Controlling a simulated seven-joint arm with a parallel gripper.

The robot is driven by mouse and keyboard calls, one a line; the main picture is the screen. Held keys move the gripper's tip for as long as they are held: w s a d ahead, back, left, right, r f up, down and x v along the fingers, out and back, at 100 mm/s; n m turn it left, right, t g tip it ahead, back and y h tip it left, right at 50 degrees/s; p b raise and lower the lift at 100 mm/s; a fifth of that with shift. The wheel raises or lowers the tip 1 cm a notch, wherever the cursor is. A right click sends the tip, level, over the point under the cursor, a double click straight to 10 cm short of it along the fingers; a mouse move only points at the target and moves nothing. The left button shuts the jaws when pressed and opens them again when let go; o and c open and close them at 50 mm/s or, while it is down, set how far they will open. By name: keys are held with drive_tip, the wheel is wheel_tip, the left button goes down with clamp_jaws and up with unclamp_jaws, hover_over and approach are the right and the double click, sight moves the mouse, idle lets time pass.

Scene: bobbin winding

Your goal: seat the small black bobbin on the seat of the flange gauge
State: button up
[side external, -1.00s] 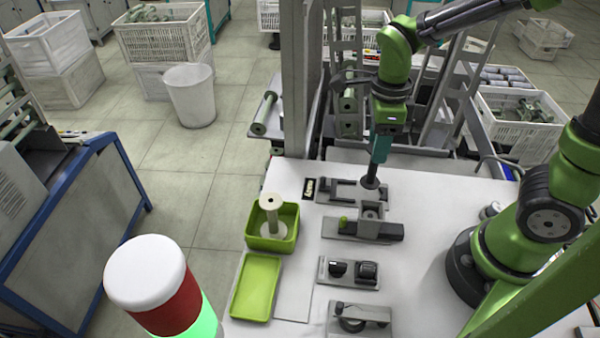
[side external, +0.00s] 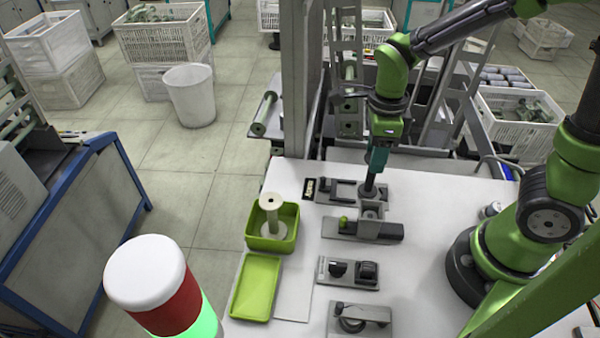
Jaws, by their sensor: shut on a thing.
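My gripper (side external: 376,170), with a teal body, points down over the back of the white table. It is shut on the small black bobbin (side external: 370,188), whose dark stem and lower flange show below the fingers. The bobbin is upright, over the right part of the rearmost grey fixture (side external: 330,193), which I take to be the flange gauge. The bobbin's lower end is at or just above the fixture; I cannot tell whether it touches. The seat under it is hidden.
Just in front stands a grey fixture with a green knob (side external: 344,222). Nearer are a plate with two black knobs (side external: 348,272) and another grey fixture (side external: 358,320). A green bin (side external: 252,240) with a pale spool and a green tray (side external: 256,288) lie left.

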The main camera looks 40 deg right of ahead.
drive_tip(key=shift+f, duration=0.35)
idle(0.9)
drive_tip(key=o, duration=0.9)
drive_tip(key=shift+c, duration=0.2)
drive_tip(key=shift+r, duration=3.5)
